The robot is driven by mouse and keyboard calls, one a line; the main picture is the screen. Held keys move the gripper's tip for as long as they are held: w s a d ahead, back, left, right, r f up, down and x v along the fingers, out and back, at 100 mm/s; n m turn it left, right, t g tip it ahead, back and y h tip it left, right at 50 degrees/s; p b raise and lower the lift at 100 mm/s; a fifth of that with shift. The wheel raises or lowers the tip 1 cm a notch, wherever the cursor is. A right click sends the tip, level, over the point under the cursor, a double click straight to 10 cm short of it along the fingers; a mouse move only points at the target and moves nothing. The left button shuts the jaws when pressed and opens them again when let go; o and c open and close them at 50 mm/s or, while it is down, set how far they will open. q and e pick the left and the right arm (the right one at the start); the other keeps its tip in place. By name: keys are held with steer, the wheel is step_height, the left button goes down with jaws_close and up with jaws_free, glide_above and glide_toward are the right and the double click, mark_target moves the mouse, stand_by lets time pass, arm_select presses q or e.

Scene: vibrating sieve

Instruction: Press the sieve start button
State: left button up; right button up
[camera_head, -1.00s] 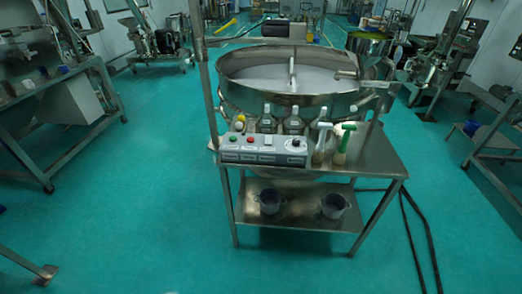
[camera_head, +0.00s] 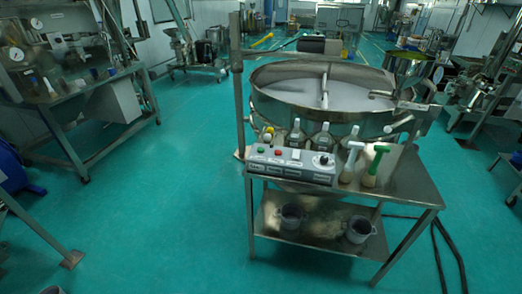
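The vibrating sieve (camera_head: 275,99) is a large round steel pan with white material inside, standing behind a steel table (camera_head: 410,182) right of centre. A grey control box (camera_head: 291,166) sits at the table's front left. On its top are a green button (camera_head: 261,150), a red button (camera_head: 278,150) and a dark knob (camera_head: 323,160). I cannot read the labels, so I cannot tell which one is the start button by its text. Neither of my grippers shows in the head view.
Several bottles (camera_head: 320,141) and two spray bottles (camera_head: 372,167) stand beside the box. Two small pots (camera_head: 291,216) are on the lower shelf. A cable (camera_head: 447,250) lies on the floor at right. Another bench (camera_head: 95,85) stands at left.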

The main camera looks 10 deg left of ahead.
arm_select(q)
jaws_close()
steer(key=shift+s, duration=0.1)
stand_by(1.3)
